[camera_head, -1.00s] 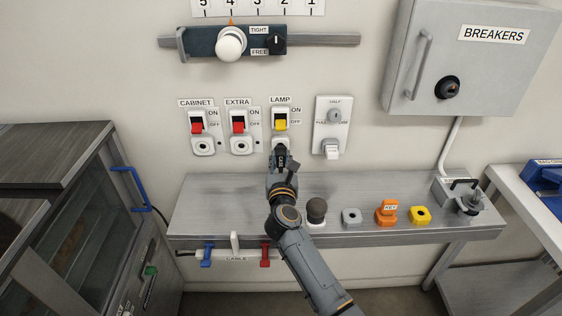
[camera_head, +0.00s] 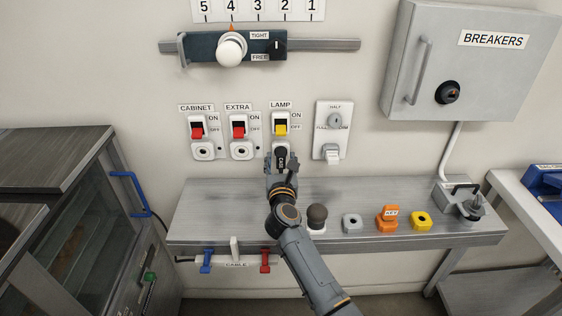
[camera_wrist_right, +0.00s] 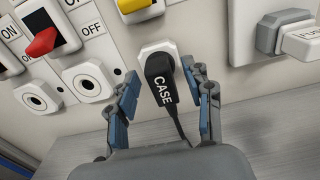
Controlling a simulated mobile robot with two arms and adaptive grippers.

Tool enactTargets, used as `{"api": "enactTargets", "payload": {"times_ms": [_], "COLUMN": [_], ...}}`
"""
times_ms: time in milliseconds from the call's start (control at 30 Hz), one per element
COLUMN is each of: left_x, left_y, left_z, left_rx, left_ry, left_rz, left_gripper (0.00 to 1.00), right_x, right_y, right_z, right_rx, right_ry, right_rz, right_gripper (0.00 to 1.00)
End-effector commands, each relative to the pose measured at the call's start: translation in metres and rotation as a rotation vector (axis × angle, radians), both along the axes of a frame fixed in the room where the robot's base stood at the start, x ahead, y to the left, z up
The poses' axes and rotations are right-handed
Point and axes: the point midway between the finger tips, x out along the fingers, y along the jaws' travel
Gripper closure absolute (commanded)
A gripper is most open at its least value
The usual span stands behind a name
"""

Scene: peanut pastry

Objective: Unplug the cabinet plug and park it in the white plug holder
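A black plug labelled CASE (camera_wrist_right: 161,83) sits at the white socket under the LAMP switch; it also shows in the head view (camera_head: 281,154). Its cord runs down between my fingers. My right gripper (camera_wrist_right: 160,92) is open, with one finger on each side of the plug and a gap to both; it also shows in the head view (camera_head: 281,167). The socket under the CABINET label (camera_head: 203,151) is empty. My left gripper is not in view.
The grey shelf (camera_head: 210,205) runs below the sockets, with grey (camera_head: 352,221), orange (camera_head: 387,219) and yellow (camera_head: 420,220) blocks right of my arm. The EXTRA socket (camera_head: 242,150) is empty. A cable rack (camera_head: 236,262) hangs on the shelf front. The shelf's left part is clear.

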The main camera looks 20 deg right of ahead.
Motion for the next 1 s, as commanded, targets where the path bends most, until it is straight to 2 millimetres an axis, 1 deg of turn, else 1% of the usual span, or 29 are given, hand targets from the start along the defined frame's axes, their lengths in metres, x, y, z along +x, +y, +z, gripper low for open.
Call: {"api": "enactTargets", "payload": {"times_ms": [233,367,467,700,800,900,1000], "left_x": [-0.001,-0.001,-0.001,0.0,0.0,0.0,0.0], "left_y": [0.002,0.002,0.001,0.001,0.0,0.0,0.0], "left_z": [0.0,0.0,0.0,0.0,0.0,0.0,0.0], "left_rx": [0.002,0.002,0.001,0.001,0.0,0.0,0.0], "left_ry": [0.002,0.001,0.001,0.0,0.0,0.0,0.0], "left_rz": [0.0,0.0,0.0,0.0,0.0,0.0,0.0], "left_gripper": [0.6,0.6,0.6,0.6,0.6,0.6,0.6], "right_x": [-0.002,-0.013,-0.029,-0.077,-0.094,-0.106,-0.113], "right_y": [0.0,0.004,0.008,0.023,0.027,0.03,0.032], "right_z": [-0.001,-0.002,-0.002,-0.002,-0.001,-0.001,-0.001], "right_rx": [0.0,0.0,0.002,0.002,0.003,0.002,0.0], "right_ry": [0.001,0.001,0.002,0.003,0.002,0.002,0.001], "right_rz": [0.0,0.001,0.001,0.001,0.001,0.0,0.0], "right_gripper": [0.49,0.49,0.49,0.49,0.49,0.49,0.49]}}
